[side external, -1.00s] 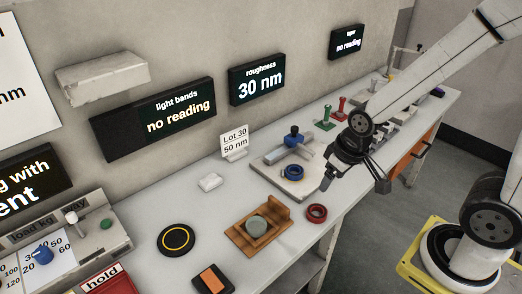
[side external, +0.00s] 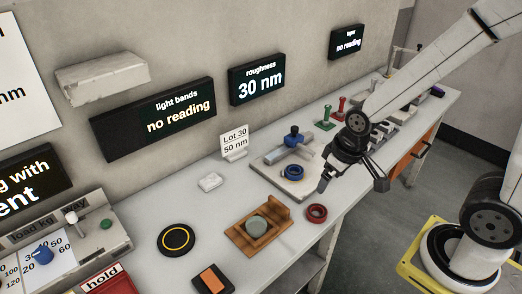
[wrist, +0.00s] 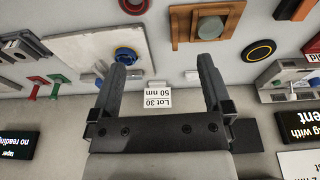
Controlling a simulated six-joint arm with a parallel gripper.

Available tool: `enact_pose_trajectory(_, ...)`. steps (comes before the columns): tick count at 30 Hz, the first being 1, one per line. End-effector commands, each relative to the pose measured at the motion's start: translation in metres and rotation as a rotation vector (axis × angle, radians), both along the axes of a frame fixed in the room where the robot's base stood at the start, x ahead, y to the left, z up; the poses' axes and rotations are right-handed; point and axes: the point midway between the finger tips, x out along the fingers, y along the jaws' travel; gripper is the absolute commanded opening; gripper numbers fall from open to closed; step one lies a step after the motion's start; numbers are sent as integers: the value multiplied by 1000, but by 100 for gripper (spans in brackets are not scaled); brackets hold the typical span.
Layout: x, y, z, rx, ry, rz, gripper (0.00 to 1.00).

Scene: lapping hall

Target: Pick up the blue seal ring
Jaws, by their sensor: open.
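The blue seal ring (side external: 292,172) lies flat on a pale plate (side external: 272,159) on the bench, beside a fixture with a blue knob (side external: 293,137). In the wrist view the ring (wrist: 126,53) shows near the left fingertip, which partly covers it. My gripper (side external: 353,185) is open and empty. In the side view it is above the bench, to the right of the ring and apart from it. In the wrist view the space between the fingertips (wrist: 162,66) is empty.
A red ring (side external: 316,212) lies near the bench's front edge. A wooden holder with a grey disc (side external: 257,223) and a black disc with a yellow ring (side external: 176,240) are to the left. A Lot 30 card (side external: 234,141) stands behind. Green (side external: 325,120) and red handled pieces stand at the back.

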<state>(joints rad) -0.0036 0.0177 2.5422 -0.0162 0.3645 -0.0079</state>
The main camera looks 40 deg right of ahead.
Motion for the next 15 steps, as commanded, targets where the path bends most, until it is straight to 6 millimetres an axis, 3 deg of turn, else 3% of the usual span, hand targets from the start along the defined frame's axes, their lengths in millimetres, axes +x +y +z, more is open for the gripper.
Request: enact_pose_trajectory(15,51,-8,-33,-208,267,406,100)
